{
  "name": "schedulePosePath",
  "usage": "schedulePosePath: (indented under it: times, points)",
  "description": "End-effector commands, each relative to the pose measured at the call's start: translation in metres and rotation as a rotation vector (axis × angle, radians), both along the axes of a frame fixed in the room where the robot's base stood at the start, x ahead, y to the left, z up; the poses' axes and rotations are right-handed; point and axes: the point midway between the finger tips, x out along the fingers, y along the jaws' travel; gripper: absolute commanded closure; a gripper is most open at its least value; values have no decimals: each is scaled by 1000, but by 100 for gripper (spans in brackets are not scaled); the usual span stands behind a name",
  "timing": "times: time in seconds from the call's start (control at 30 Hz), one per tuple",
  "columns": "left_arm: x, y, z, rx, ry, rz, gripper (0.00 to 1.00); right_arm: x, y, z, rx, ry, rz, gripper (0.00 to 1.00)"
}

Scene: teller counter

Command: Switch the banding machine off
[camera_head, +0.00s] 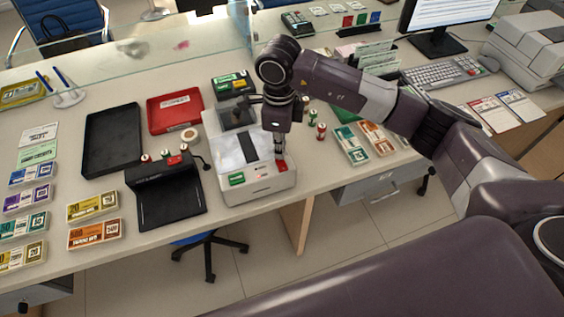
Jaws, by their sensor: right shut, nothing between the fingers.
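The banding machine (256,184) is a light grey and white box near the middle of the counter. It has a dark slot on top, a green label at its front left and a red switch at its front right. My right gripper (279,152) points down over the machine's front right, at the red switch (282,165). Its fingers are shut and empty. The fingertips are at or just above the switch; I cannot tell if they touch. My left gripper is not in view.
A black stand (168,194) and a roll of tape (189,135) are left of the machine. A black tray (112,140) and a red tray (175,110) lie further left and back. Banknote bundles (95,207) line the left. Small rolls (321,131) stand right. A glass screen crosses the back.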

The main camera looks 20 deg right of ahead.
Motion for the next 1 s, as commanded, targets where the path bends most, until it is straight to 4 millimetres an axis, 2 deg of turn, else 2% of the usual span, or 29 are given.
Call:
schedulePosePath:
  times: [1.0]
  points:
    - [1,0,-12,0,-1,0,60,0,0,-13,0,0,0,100]
